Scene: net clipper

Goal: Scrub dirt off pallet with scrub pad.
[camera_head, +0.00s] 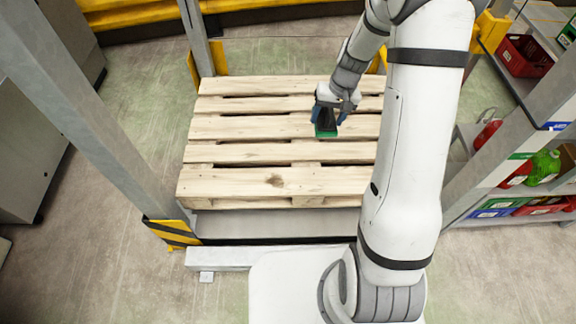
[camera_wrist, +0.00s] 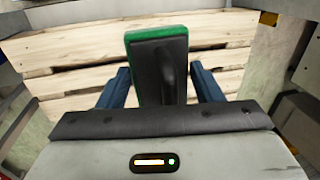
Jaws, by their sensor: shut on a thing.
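The wooden pallet (camera_head: 240,183) lies flat between metal uprights in the head view. A brownish dirt spot (camera_head: 275,180) shows on its front board, near the middle. My gripper (camera_head: 327,122) is over the back right part of the pallet, pointing down. It is shut on the scrub pad (camera_head: 326,130), which has a green pad under a black backing and handle. In the wrist view the scrub pad (camera_wrist: 158,62) stands between the two blue fingers (camera_wrist: 158,88). I cannot tell whether the pad touches the boards. My arm hides the pallet's right side.
A metal upright (camera_head: 110,135) with a yellow-black guard (camera_head: 172,234) stands left of the pallet. A shelf with colored bins (camera_head: 520,207), a green jug (camera_head: 543,167) and a red crate (camera_head: 525,56) stands at right. The pallet's left top is clear.

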